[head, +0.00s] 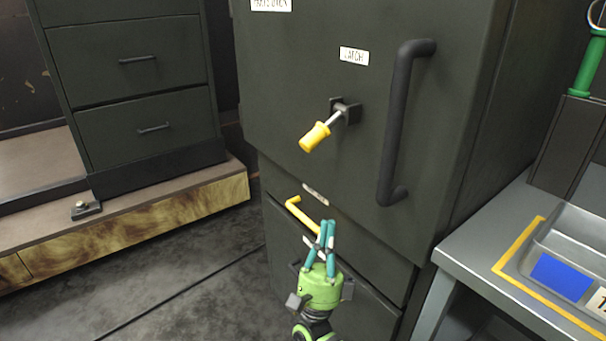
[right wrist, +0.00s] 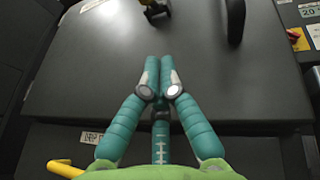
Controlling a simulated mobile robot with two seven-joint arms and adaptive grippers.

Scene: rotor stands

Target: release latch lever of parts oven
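The latch lever (head: 316,136) has a yellow grip on a short metal rod and points down-left from a dark mount on the oven door. A "LATCH" label (head: 354,56) sits above it on the dark parts oven (head: 290,60). In the right wrist view, part of the lever (right wrist: 158,15) shows at the top edge. My right gripper (head: 326,226), green with teal fingers, is below the lever and apart from it. In the wrist view its fingertips (right wrist: 160,78) meet with nothing between them. My left gripper is in neither view.
A long dark vertical door handle (head: 396,130) stands right of the lever. A yellow handle (head: 303,214) juts out below the door, near my right gripper. A grey bench (head: 462,240) with a tray stands at right. Drawers (head: 140,60) are at left; open floor lies between.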

